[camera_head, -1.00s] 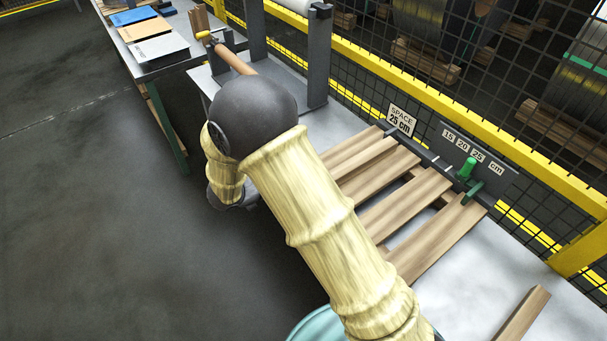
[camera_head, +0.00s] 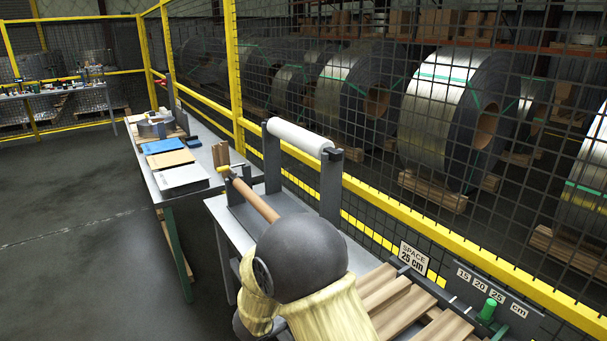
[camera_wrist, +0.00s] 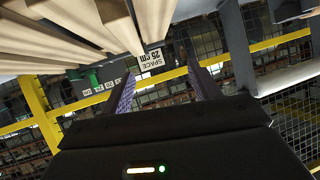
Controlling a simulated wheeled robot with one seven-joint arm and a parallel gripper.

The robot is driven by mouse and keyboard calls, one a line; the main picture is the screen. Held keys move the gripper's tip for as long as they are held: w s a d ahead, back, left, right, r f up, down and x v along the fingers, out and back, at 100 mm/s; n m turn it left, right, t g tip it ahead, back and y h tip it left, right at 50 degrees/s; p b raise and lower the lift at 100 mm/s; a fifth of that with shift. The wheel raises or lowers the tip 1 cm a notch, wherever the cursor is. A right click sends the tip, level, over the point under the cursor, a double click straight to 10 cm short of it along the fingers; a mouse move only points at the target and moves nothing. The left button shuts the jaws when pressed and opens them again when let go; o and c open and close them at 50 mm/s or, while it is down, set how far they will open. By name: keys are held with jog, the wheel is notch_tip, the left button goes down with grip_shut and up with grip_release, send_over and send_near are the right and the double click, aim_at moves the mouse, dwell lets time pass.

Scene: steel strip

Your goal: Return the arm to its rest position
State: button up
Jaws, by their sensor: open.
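My arm shows in the head view as a dark round joint (camera_head: 303,258) with pale yellow sleeves, at the bottom centre in front of the steel bench. My gripper is not visible in the head view. In the wrist view my gripper (camera_wrist: 162,70) has its two patterned fingers apart with nothing between them. Beyond the fingers is the "SPACE 25 cm" sign (camera_wrist: 150,60), which also shows in the head view (camera_head: 413,259). Wooden slats (camera_wrist: 60,35) fill the upper left of the wrist view, apart from the fingers as far as I can tell.
Wooden slats (camera_head: 385,295) lie on the bench beside my arm. A white roll (camera_head: 298,137) sits on a stand behind. A side table (camera_head: 190,207) holds folders. A yellow-framed mesh fence (camera_head: 460,252) runs behind the bench, with steel coils beyond. The floor (camera_head: 80,260) at left is clear.

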jog(key=s+d+r+n+y+p, duration=0.2)
jog(key=d+r+n+y, duration=0.2)
jog(key=r+n+y, duration=0.3)
jog(key=s+d+n+g+p, duration=0.1)
jog(key=s+d+g, duration=0.2)
jog(key=s, duration=0.5)
jog(key=s+d+n+g+y, duration=0.1)
jog(key=s+d+n+g, duration=0.1)
jog(key=s+d, duration=0.3)
jog(key=s+g, duration=0.1)
jog(key=s, duration=0.3)
jog(key=shift+s+d+r+g+p, duration=0.15)
jog(key=shift+d+r+g+p, duration=0.15)
jog(key=shift+d+p, duration=0.1)
